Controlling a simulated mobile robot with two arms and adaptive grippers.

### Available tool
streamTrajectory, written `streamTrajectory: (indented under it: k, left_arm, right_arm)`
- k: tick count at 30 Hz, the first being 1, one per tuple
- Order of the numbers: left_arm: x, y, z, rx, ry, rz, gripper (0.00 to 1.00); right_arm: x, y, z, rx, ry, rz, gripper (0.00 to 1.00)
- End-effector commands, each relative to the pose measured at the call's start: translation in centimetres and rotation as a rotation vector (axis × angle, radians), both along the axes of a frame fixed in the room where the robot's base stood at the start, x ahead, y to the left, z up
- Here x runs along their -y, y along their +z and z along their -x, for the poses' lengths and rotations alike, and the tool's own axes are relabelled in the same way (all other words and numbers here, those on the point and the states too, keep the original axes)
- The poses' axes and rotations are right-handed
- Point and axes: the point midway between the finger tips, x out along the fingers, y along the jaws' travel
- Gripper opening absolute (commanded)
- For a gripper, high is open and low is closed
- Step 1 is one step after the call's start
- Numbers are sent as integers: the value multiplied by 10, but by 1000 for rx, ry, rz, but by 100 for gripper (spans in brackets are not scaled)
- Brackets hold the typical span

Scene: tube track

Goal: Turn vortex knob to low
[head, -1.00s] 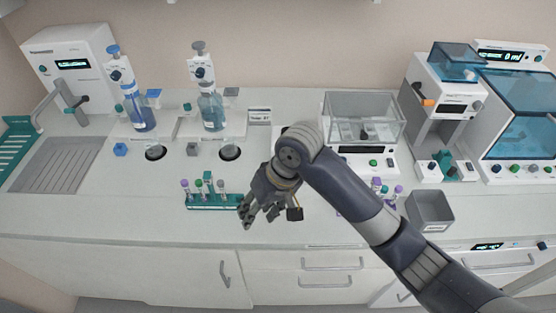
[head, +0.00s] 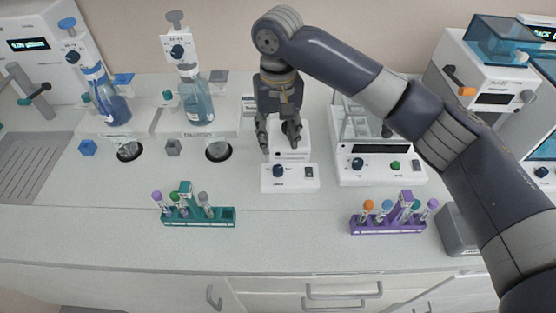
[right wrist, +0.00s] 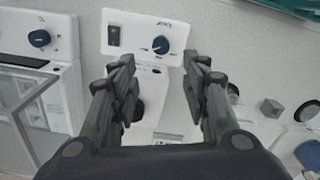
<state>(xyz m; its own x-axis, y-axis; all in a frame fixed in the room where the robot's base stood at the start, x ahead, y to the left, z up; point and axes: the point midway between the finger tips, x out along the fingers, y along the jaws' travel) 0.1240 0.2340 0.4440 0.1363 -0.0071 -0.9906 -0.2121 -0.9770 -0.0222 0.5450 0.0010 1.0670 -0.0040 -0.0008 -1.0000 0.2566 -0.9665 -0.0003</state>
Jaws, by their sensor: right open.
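The vortex mixer is a small white device (head: 290,186) with a dark blue knob (head: 280,171) and a dark switch on its front. In the right wrist view its front panel (right wrist: 131,20) shows upside down, with the knob (right wrist: 160,45) just beyond my fingertips. I cannot read the knob's setting. My right gripper (head: 279,142) is open, pointing down over the back part of the mixer. In the right wrist view the gripper (right wrist: 160,75) has a gap between its fingers with nothing held. The fingers hide part of the mixer's body. My left gripper is not in view.
A white balance (head: 385,176) with a glass chamber stands close on the mixer's right. A teal tube rack (head: 225,217) and a purple tube rack (head: 390,226) sit in front. Two bottle dispensers (head: 195,100) (head: 112,105) stand to the left. The counter before the mixer is clear.

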Motion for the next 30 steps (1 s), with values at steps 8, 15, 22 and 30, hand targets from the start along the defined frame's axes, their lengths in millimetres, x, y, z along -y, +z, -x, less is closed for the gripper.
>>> streamTrajectory:
  k: [8,15,22,30]
  left_arm:
    - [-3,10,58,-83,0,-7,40]
    - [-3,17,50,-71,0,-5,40]
    - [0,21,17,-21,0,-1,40]
    - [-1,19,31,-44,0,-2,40]
  right_arm:
    - [1,-48,2,-4,1,2,42]
    - [0,-86,1,-2,1,1,42]
    - [0,-100,1,0,3,1,42]
    - [0,-101,1,1,3,0,33]
